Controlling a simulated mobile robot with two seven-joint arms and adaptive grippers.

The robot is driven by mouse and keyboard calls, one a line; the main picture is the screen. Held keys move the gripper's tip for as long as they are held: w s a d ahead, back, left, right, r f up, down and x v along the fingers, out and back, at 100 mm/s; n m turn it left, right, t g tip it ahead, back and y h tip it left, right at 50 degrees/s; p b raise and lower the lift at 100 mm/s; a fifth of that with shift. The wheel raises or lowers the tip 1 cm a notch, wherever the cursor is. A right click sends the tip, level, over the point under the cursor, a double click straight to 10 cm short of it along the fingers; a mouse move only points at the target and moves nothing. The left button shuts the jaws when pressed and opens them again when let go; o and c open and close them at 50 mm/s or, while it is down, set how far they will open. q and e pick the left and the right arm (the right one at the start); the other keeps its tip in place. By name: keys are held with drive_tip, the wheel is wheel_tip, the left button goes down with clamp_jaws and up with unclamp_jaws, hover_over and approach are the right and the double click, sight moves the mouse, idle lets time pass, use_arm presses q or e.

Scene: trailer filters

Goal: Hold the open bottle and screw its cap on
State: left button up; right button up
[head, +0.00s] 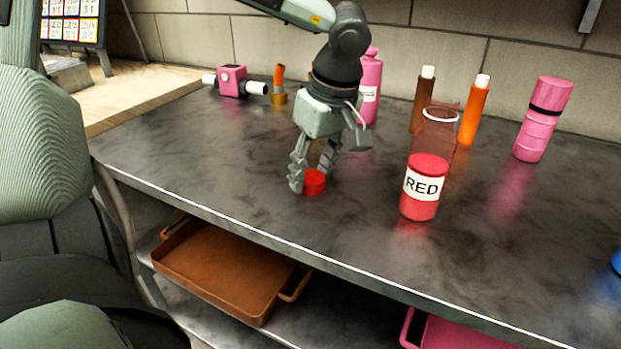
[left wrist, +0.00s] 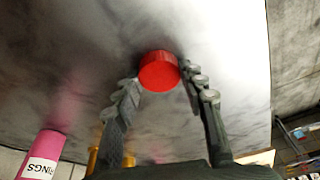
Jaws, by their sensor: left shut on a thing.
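The red cap (head: 314,182) is at the worktop near its front edge. My left gripper (head: 313,177) points down and is shut on the cap; in the left wrist view the cap (left wrist: 159,71) sits between the two fingertips (left wrist: 158,80). Whether it touches the worktop is hard to tell. The open bottle (head: 423,185) stands upright to the right of the gripper, with red contents, a "RED" label, a clear upper part and a pale ring at its neck. No gripper is on the bottle. My right gripper is out of view.
Behind stand a pink bottle (head: 371,88), a brown bottle (head: 423,98), an orange bottle (head: 473,112) and a pink canister (head: 542,120). A pink valve-like part (head: 233,81) and an orange-brass piece (head: 279,86) are at back left. An orange tray (head: 230,268) lies on the shelf below.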

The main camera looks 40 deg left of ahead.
sight(313, 178)
use_arm(q)
drive_tip(key=shift+r, duration=0.1)
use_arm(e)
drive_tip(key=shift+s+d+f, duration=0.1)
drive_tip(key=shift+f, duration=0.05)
use_arm(q)
drive_tip(key=shift+r, duration=0.55)
wheel_tip(313, 178, up, 3)
drive_tip(key=shift+w+f, duration=0.1)
drive_tip(key=shift+s+a+r, duration=0.5)
drive_tip(key=shift+s+r, duration=0.65)
drive_tip(key=shift+s, duration=0.75)
drive_tip(key=shift+s+a+r, duration=0.55)
drive_tip(key=shift+s+r, duration=0.65)
drive_tip(key=shift+s, duration=0.75)
drive_tip(key=shift+s+a+r, duration=0.5)
drive_tip(key=shift+s+r, duration=0.65)
drive_tip(key=shift+s, duration=0.75)
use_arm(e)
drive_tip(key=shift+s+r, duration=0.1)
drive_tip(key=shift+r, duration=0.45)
